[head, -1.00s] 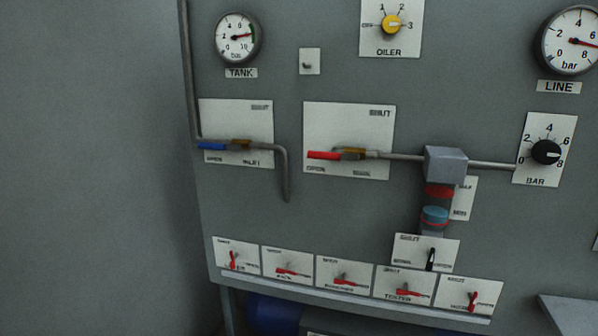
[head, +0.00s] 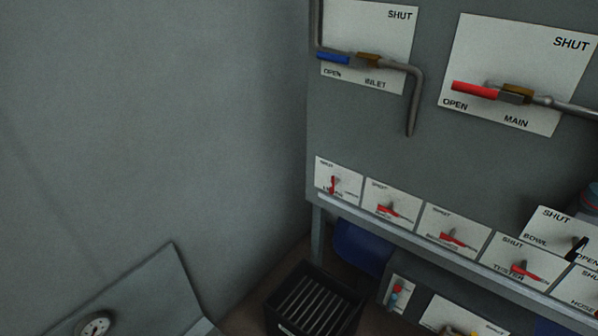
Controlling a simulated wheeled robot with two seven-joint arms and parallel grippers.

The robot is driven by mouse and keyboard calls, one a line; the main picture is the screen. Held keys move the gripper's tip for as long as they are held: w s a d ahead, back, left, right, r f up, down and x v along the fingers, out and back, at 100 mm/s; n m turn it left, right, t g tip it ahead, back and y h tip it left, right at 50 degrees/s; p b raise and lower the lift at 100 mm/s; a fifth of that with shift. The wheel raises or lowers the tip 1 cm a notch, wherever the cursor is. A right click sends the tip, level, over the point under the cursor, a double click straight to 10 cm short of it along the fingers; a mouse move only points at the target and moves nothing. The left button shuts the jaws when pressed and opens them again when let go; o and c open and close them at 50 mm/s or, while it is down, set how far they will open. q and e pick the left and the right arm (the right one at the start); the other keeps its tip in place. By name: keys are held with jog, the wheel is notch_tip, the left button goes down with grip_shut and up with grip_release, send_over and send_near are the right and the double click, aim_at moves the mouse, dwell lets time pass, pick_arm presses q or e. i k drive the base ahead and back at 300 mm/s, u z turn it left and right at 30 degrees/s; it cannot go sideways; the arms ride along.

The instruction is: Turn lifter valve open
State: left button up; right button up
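A row of small white valve plates runs along the lower edge of the grey panel. The leftmost plate (head: 338,178) has a small red lever (head: 333,184) that stands roughly upright, toward the SHUT mark at its top. Its name is too small to read surely, but may be LIFTER. The other small valves, such as the second one (head: 388,209) and the TESTER valve (head: 521,269), have red levers lying more sideways. Neither of my grippers is in view.
Above are the INLET valve with a blue handle (head: 333,58) and the MAIN valve with a red handle (head: 474,90). A bent pipe (head: 413,105) hangs above the row. A black slatted crate (head: 314,300) stands below. A grey wall fills the left.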

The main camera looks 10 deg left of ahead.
aim_at(334, 183)
jog(key=z, duration=0.8)
jog(key=i, duration=0.55)
jog(key=u, duration=0.95)
